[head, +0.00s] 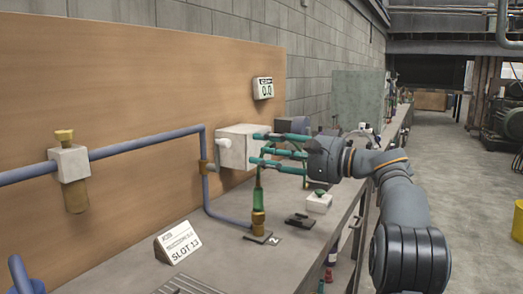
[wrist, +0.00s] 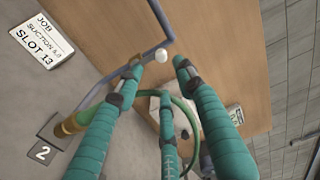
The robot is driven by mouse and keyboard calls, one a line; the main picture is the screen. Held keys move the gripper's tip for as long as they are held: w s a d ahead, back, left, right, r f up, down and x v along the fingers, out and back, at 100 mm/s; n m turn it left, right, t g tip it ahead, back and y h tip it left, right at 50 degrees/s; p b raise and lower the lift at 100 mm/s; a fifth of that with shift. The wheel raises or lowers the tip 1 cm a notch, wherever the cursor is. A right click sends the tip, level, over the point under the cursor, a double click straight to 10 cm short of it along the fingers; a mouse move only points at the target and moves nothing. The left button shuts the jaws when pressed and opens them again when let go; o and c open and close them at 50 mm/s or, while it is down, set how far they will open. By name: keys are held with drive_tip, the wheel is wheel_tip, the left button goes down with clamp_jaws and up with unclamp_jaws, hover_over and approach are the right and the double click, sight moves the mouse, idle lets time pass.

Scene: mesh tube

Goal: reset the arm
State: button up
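My arm (head: 405,215) reaches in from the right over the bench. My gripper (head: 254,147) has long teal-wrapped fingers that point left toward a white box (head: 238,150) on the pipe. In the wrist view my gripper (wrist: 158,72) shows its fingers spread apart, with nothing clearly clasped between them. It is open. The fingertips are close to the box; I cannot tell whether they touch it. A green tube with a brass base (head: 258,221) stands upright on the plate marked 2, below the fingers. In the wrist view the brass part (wrist: 75,122) lies left of the fingers.
A blue pipe (head: 140,147) runs along the wooden backboard (head: 130,70). A SLOT 13 sign (head: 178,243) stands on the bench (head: 225,265). A small white box with a green top (head: 318,203) and a dark block (head: 299,220) sit under the gripper.

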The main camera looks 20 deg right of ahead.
sight(229, 145)
drive_tip(key=x, duration=1.2)
drive_tip(key=shift+d, duration=0.1)
